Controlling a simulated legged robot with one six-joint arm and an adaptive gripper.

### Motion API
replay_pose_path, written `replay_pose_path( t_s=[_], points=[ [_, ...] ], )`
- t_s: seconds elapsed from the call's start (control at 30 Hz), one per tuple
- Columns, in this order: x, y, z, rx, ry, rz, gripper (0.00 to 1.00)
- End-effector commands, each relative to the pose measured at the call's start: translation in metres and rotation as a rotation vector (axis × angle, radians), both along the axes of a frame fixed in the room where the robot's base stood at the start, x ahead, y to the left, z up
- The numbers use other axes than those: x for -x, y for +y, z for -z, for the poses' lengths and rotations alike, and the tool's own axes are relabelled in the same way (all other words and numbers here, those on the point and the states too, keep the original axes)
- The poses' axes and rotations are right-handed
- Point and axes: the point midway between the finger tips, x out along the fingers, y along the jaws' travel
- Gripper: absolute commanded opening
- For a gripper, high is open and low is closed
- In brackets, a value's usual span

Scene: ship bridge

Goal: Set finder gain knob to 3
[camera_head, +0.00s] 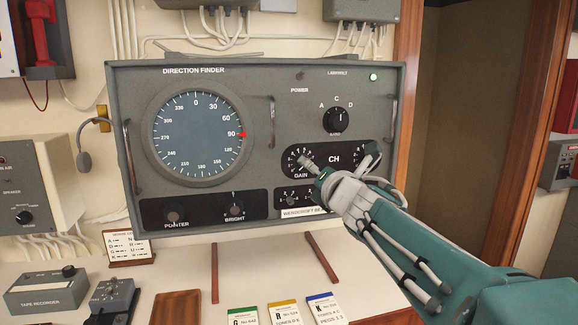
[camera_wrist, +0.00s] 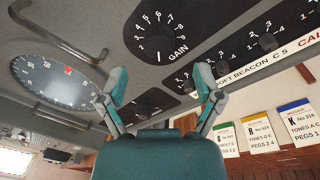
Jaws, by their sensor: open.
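The direction finder (camera_head: 265,75) is a grey panel on the wall. Its GAIN knob is a black round knob with a white numbered scale, at the left of a dark strip; it shows small in the head view (camera_head: 299,158) and large in the wrist view (camera_wrist: 158,46).
A selector knob (camera_head: 337,119) and a handle (camera_head: 394,110) lie above and right of the strip. Another handle (camera_head: 272,122) stands left of it. Small knobs (camera_head: 290,199) sit below. Message cards (camera_head: 283,313) lie on the desk.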

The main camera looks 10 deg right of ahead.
Motion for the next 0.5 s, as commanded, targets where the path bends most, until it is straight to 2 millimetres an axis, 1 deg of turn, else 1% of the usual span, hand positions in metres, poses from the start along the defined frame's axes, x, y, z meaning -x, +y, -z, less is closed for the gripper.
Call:
replay_pose_path(
  t_s=[0.03,0.2,0.33,0.5],
  points=[
    [-0.010,0.002,0.000,0.000,0.001,-0.001,0.84],
    [-0.034,0.005,0.000,-0.001,0.002,0.000,0.84],
    [-0.044,0.006,0.000,-0.001,0.000,0.000,0.84],
    [-0.047,0.007,0.000,-0.001,0.001,0.001,0.84]
  ],
)
